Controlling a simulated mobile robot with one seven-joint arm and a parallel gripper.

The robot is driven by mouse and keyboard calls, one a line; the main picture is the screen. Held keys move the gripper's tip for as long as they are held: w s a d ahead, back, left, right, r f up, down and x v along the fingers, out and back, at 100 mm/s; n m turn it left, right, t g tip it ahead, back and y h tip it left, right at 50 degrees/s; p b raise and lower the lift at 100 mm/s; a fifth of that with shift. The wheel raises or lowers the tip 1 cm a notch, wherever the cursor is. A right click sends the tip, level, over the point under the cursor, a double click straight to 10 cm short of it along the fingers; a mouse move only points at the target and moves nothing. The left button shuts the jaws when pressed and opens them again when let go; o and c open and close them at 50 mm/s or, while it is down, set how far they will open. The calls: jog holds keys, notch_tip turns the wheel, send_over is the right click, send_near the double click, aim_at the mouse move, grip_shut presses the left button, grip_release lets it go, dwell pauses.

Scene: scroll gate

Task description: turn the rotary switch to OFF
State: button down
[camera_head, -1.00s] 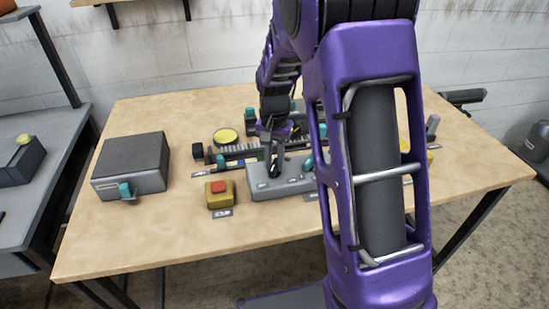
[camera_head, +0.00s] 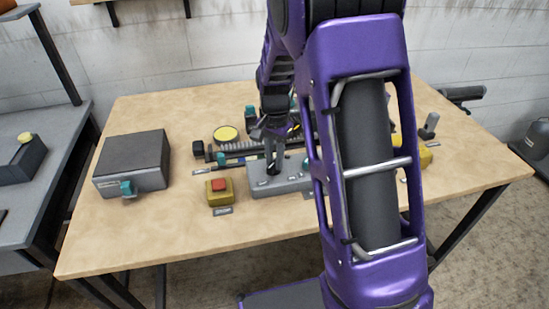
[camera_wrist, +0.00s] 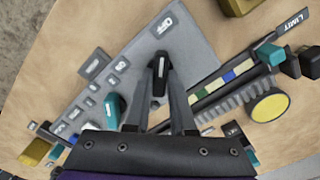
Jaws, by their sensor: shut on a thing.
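The rotary switch's black knob (camera_wrist: 159,78) sits on a grey panel (camera_wrist: 200,55) in the wrist view. A pale mark on the knob lies on the side toward the OFF label (camera_wrist: 165,24). My gripper (camera_wrist: 160,88) is shut on the knob, with a finger on each side. In the head view, my gripper (camera_head: 273,161) reaches down to the grey panel (camera_head: 262,188) near the middle of the table. My fingers partly hide the knob there, and my arm covers the panel's right end.
A red button on a yellow box (camera_head: 219,187) stands just left of the panel. A dark grey box (camera_head: 133,160) with a teal knob stands farther left. Behind the panel are a rail (camera_head: 245,152) and a yellow disc (camera_head: 226,134). The front left table is clear.

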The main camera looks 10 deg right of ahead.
jog(key=c, duration=0.8)
grip_release()
jog(key=shift+o, duration=0.2)
jog(key=shift+r, duration=0.1)
notch_tip(320, 180, up, 17)
jog(key=p, duration=0.1)
jog(key=shift+r+p, duration=0.2)
jog(key=shift+p, duration=0.2)
